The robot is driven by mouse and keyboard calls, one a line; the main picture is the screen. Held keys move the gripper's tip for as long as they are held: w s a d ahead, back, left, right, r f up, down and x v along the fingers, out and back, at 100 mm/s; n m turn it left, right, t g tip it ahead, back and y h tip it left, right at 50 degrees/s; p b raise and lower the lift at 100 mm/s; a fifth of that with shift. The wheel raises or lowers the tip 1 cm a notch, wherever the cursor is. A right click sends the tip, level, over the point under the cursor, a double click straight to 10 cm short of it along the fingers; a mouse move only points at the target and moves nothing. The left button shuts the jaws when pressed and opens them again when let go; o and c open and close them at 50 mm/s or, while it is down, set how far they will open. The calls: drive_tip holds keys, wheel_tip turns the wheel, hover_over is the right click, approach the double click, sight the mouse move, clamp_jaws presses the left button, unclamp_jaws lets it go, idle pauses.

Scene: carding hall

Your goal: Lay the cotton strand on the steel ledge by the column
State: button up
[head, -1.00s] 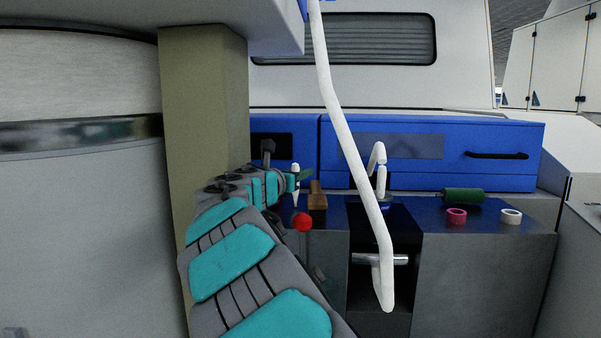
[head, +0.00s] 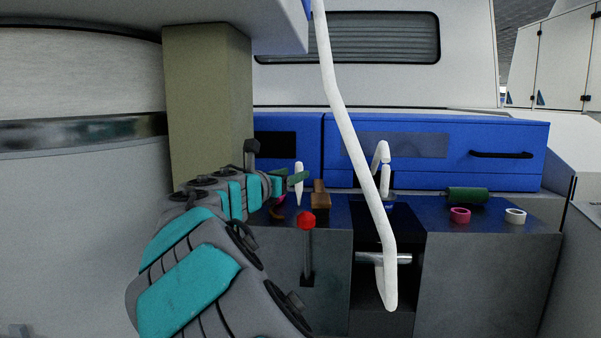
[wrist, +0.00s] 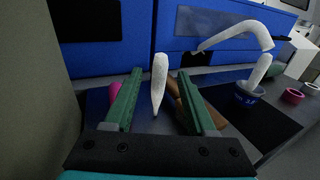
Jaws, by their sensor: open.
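A short white cotton strand (head: 299,190) stands roughly upright over the dark steel ledge (head: 340,212), right of the olive column (head: 208,105). My gripper (head: 293,180) is open around it. In the wrist view the strand (wrist: 159,82) shows between the two green fingers of my gripper (wrist: 160,76), with gaps on both sides. Its lower end tapers and hangs over or meets the ledge (wrist: 150,124); I cannot tell whether it touches.
A wooden block (head: 320,197) sits just right of my gripper; a red-knobbed lever (head: 307,221) stands in front. A long white strand (head: 350,150) hangs before the ledge. Another bent strand (head: 383,160), a green roll (head: 466,195), pink tape (head: 460,215) and white tape (head: 515,216) are farther right.

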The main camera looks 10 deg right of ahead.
sight(297, 166)
drive_tip(key=v, duration=0.4)
drive_tip(key=shift+s+a, duration=0.1)
drive_tip(key=shift+a, duration=0.1)
drive_tip(key=shift+o, duration=0.5)
drive_tip(key=shift+s+a, duration=0.2)
drive_tip(key=shift+s, duration=0.1)
drive_tip(key=b, duration=0.1)
drive_tip(key=w+d+r+g+b, duration=0.1)
drive_tip(key=w+d+b, duration=0.1)
drive_tip(key=shift+w+d+r+m+g+y, duration=0.2)
drive_tip(key=shift+w+r+m+g+y, duration=0.1)
drive_tip(key=shift+m+y, duration=0.1)
drive_tip(key=shift+w+d+r+n+g+y+b, duration=0.3)
drive_tip(key=shift+w+d+r+n+y+b, duration=0.15)
drive_tip(key=shift+y+b, duration=0.15)
drive_tip(key=shift+x, duration=1.6)
drive_tip(key=x, duration=0.3)
drive_tip(key=shift+w+f+b, duration=0.15)
drive_tip(key=shift+f+b, duration=0.15)
drive_tip(key=shift+w+d, duration=0.35)
drive_tip(key=shift+w, duration=0.05)
clamp_jaws()
